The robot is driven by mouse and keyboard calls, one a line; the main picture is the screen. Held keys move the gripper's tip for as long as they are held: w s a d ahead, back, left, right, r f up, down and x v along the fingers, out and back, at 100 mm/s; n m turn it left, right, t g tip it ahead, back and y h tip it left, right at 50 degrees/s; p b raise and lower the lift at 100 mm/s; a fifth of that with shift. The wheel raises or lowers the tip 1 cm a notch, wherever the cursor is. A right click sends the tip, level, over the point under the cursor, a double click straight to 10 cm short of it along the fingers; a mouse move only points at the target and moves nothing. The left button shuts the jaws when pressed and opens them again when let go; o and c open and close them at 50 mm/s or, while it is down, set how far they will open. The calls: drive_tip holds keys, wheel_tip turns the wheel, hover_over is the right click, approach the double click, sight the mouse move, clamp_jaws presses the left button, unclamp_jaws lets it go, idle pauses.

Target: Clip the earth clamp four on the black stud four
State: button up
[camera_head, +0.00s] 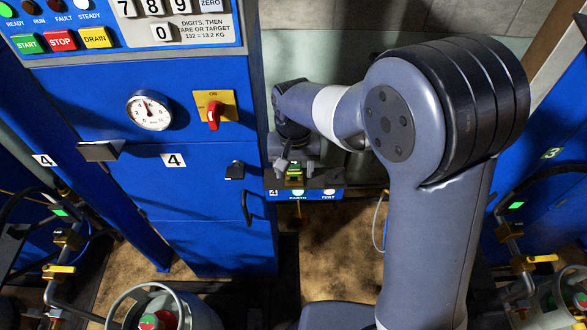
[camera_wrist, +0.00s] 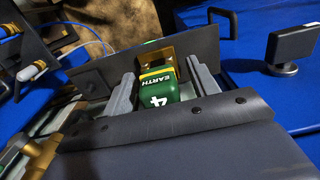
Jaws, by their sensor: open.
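The green earth clamp four (camera_wrist: 157,86), with a yellow band and white "EARTH" and "4", lies between the two grey fingers of my gripper (camera_wrist: 160,88) in the wrist view. The fingers are open, with a gap on each side of it. Behind it is a brass-coloured piece at a dark upright plate (camera_wrist: 105,58). In the head view the clamp (camera_head: 295,174) is small under my gripper (camera_head: 294,163). A black block-shaped fitting (camera_head: 234,170) stands out from the blue cabinet; it also shows at right in the wrist view (camera_wrist: 292,45). I cannot tell if it is the black stud.
The blue cabinet four (camera_head: 215,232) stands left of my gripper, with a gauge (camera_head: 149,111), a red switch (camera_head: 213,115) and a dark handle (camera_head: 247,208). A blue "EARTH"/"TEST" label strip (camera_head: 310,194) is below the clamp. Brass valves and cylinders stand at both sides.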

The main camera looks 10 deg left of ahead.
drive_tip(key=shift+c, duration=0.5)
clamp_jaws()
drive_tip(key=shift+r, duration=0.1)
drive_tip(key=shift+r+p, duration=2.3)
drive_tip(key=shift+r, duration=0.65)
